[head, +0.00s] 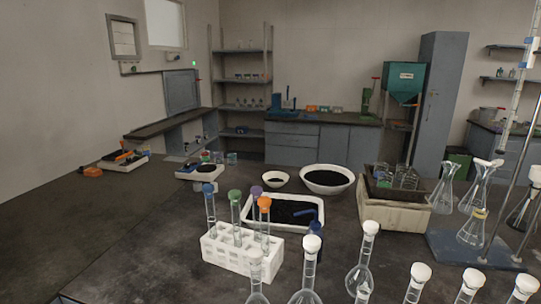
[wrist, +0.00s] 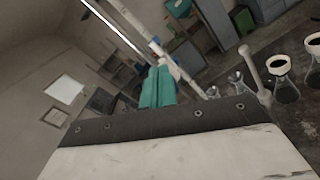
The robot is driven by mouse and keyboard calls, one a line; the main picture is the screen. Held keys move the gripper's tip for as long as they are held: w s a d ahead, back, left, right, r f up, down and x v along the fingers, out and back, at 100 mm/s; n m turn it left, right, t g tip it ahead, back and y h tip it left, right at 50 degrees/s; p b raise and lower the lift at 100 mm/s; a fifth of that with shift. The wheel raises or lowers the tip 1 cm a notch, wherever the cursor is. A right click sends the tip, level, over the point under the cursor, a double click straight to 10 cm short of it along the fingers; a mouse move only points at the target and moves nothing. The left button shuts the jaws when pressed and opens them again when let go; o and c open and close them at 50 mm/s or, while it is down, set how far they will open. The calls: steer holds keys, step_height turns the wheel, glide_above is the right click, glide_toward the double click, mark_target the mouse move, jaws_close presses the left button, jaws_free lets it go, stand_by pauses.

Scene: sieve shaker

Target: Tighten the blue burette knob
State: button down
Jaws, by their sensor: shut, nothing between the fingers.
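My gripper (wrist: 157,75) shows in the wrist view as two teal fingers, side by side and shut with nothing between them. A long pale tube, apparently the burette (wrist: 148,38), runs diagonally behind and above the fingertips; I cannot tell whether they touch. In the head view the burette (head: 516,90) hangs tilted at the right edge beside a metal stand rod (head: 513,195) on a blue-grey base (head: 470,249). A small blue-and-white part (head: 530,47) sits high on it. I cannot make out the blue knob clearly in either view. My gripper is outside the head view.
Glass flasks (head: 472,228) stand around the stand base, and several white-stoppered flasks (head: 361,265) line the front edge. A white rack (head: 242,249) holds tubes with coloured caps. A beige box (head: 395,213) stands left of the stand. The bench at left is mostly clear.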

steer(key=shift+d+f, duration=0.15)
stand_by(0.3)
steer(key=v, duration=0.6)
steer(key=shift+d+r, duration=0.2)
steer(key=shift+r, duration=0.2)
